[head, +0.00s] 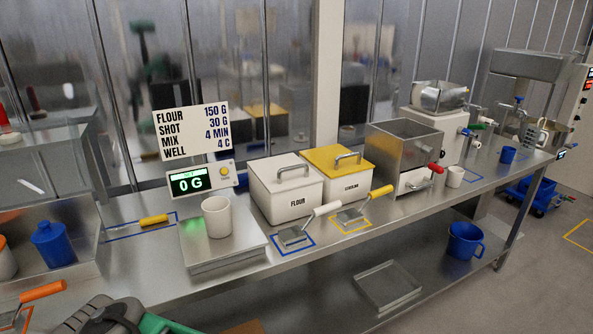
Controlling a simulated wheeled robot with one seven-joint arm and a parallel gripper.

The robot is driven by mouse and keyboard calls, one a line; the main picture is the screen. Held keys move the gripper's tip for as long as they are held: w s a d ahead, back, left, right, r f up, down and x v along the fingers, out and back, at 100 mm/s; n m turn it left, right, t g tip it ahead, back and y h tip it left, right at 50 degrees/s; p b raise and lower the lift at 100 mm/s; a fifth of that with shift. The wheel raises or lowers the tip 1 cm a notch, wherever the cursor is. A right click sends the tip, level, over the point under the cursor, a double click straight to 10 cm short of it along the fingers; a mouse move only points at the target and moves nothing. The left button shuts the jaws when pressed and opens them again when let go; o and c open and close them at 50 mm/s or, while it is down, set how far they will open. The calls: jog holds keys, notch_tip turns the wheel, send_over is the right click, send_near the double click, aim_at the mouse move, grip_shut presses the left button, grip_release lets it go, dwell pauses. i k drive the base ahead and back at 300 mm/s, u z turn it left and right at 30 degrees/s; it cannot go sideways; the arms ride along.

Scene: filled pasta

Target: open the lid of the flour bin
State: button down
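The flour bin (282,201) is a white box with FLOUR on its front, standing on the steel bench right of the scale. Its white lid (272,171) lies flat on top and is closed. A grey metal bar handle (294,167) stands up from the lid. Dark and green parts of my arm show at the bottom left edge, well apart from the bin. My gripper's fingers are not in view.
A bin with a yellow lid (325,156) stands close on the right. The scale (222,247) with a white cup (216,217) is on the left. A glass wall is behind.

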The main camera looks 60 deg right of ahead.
aim_at(283, 164)
jog(key=i, duration=0.4)
jog(key=z, duration=2.3)
jog(key=k, duration=0.5)
jog(key=z, duration=1.45)
jog(key=i, duration=1.3)
jog(key=u, duration=2.45)
